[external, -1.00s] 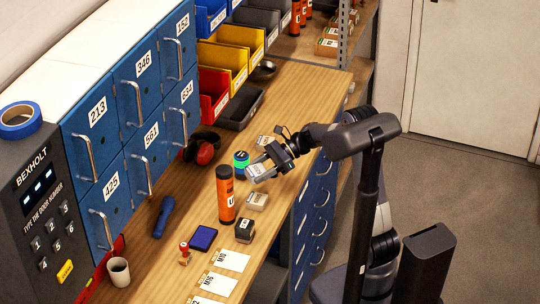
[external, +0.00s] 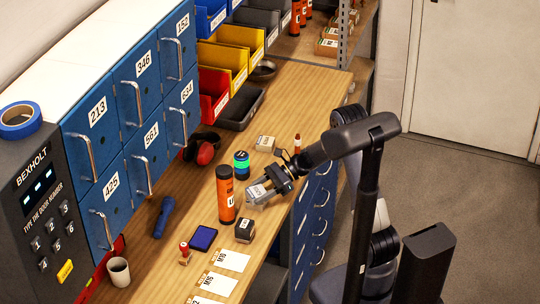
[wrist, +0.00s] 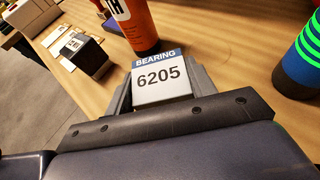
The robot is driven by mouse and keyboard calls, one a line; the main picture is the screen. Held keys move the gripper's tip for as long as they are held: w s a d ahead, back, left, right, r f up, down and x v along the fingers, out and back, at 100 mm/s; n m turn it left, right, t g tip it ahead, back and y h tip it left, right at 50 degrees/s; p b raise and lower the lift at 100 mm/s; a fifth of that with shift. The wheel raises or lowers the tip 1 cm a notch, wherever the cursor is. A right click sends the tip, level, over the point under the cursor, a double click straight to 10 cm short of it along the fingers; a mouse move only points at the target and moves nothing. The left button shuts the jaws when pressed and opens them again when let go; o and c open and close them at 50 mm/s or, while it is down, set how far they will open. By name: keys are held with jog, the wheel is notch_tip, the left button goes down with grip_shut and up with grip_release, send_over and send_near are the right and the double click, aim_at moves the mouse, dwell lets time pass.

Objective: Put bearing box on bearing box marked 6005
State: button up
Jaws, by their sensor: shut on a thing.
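My gripper (external: 266,190) is shut on a white bearing box with a blue band (wrist: 160,80), marked 6205 in the wrist view. In the external view the held box (external: 256,191) is just right of the orange tube, low over the bench. A second box, seen on the bench at this spot earlier, is now hidden behind or under the held box and gripper. I cannot tell whether the two touch. Another pale box (external: 265,143) lies farther back on the bench; its marking is too small to read.
An orange tube (external: 226,195) stands close left of my gripper, and a green-banded blue can (external: 241,164) stands behind it. A dark small box (external: 245,230) sits in front. A small red-brown bottle (external: 297,144) stands near the bench's right edge. Bare wood (external: 284,100) lies farther back.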

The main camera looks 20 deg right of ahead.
jog(key=o, duration=1)
jog(key=shift+r, duration=0.1)
jog(key=b+v, duration=0.1)
jog(key=v, duration=1.1)
